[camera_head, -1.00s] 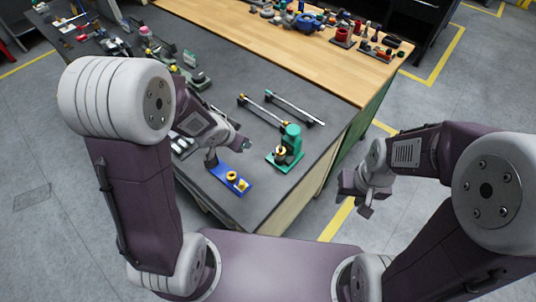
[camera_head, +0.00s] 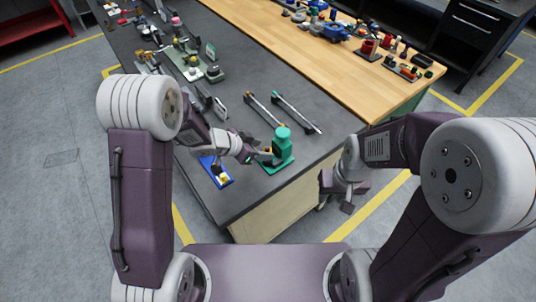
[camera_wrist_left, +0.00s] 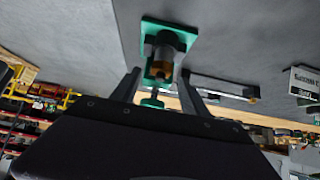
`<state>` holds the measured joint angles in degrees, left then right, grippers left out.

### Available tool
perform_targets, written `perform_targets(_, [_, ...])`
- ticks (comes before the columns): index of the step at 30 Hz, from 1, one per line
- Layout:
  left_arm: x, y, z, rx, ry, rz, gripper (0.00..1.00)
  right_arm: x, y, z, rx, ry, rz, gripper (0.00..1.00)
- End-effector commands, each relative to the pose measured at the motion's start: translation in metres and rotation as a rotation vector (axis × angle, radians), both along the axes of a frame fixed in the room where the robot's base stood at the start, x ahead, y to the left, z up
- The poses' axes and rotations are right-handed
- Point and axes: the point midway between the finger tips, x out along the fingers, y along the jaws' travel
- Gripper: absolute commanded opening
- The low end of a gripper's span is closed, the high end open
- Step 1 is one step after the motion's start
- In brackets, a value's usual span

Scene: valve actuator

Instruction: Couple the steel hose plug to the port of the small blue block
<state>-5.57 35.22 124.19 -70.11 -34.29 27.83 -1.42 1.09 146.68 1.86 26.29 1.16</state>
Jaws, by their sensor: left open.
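The small blue block (camera_head: 222,178) lies on the dark bench top near its front left edge, with yellow parts on it, partly hidden by my left arm. My left gripper (camera_head: 264,157) is open beside the green device (camera_head: 282,147), which stands upright near the bench corner. In the left wrist view the green device (camera_wrist_left: 178,27) shows ahead, its lower part in the picture between my two open fingers (camera_wrist_left: 160,85). I cannot tell whether they touch it. I cannot make out the steel hose plug for certain. My right gripper (camera_head: 346,197) hangs off the bench's right side; its jaws are unclear.
Two dark bars with light middles (camera_head: 264,110) (camera_head: 297,113) lie behind the green device. Several small fixtures (camera_head: 190,62) stand at the back left. A wooden top (camera_head: 330,58) with more parts adjoins behind. The bench's front right area is bare.

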Motion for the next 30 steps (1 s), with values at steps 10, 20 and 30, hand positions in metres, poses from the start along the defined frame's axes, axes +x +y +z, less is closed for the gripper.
perform_targets(10, [0.019,-0.025,-0.032,0.002,0.001,-0.001,0.53,0.0,0.0,-0.005,0.0,0.0,0.0,0.36])
perform_targets(20, [0.019,-0.025,-0.031,0.002,0.001,0.0,0.03,0.0,0.0,-0.005,0.0,0.0,0.0,0.36])
perform_targets(30, [0.019,-0.025,-0.028,0.0,-0.001,-0.001,0.0,0.0,0.0,-0.004,0.0,0.0,0.0,0.36])
